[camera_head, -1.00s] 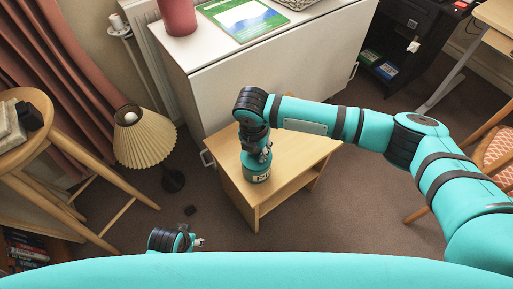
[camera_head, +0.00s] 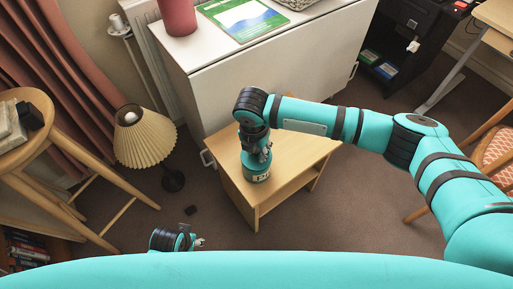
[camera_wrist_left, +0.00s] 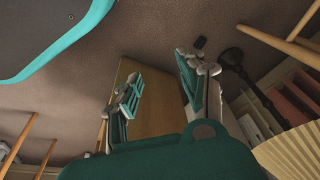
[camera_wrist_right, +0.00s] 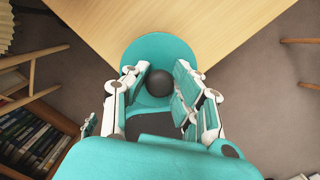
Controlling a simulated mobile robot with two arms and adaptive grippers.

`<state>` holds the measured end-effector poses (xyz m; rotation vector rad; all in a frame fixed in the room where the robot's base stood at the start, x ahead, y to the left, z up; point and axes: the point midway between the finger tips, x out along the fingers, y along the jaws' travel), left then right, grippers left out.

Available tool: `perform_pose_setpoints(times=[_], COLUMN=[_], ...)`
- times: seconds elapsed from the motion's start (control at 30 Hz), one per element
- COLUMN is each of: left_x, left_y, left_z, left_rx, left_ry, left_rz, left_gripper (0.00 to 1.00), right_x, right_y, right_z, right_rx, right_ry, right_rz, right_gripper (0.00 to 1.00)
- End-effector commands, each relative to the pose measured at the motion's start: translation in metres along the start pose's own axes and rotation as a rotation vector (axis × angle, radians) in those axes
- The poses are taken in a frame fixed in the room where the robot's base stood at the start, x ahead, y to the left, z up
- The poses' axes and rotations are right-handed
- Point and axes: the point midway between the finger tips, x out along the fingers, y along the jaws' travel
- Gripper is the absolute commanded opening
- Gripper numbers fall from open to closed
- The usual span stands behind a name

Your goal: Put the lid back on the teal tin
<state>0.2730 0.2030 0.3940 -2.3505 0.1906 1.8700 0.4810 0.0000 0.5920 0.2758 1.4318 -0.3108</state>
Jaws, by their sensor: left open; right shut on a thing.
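The teal tin (camera_head: 258,176), with a pale label, stands upright on the small wooden table, near its left edge. My right gripper (camera_head: 262,157) points down directly over it. In the right wrist view the fingers are shut on the dark round knob (camera_wrist_right: 159,83) of the teal lid (camera_wrist_right: 160,48). The lid covers the view of the tin below, and I cannot tell whether it touches the rim. My left gripper (camera_head: 201,243) is open and empty, low and away from the table; its spread fingers show in the left wrist view (camera_wrist_left: 165,78).
The small wooden table (camera_head: 290,178) has bare top right of the tin. A white cabinet (camera_head: 270,75) stands behind it. A pleated lamp (camera_head: 145,139) and a round wooden stool (camera_head: 38,148) stand left; a patterned chair (camera_head: 497,150) is at right.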

Motion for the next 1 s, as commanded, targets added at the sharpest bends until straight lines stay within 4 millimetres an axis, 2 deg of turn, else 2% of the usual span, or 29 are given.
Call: perform_pose_setpoints(times=[0.47,1.0], left_x=[0.007,0.017], left_y=[-0.001,0.001], left_z=[0.0,0.01], left_rx=[0.001,0.002], left_ry=[0.005,-0.012], left_rz=[-0.001,0.001], left_gripper=[0.41,0.41], right_x=[0.001,0.002], right_y=[0.0,0.0], right_z=[0.0,0.0], right_rx=[0.0,0.0], right_ry=[0.0,-0.001], right_rz=[0.0,0.0], right_gripper=[0.0,0.0])
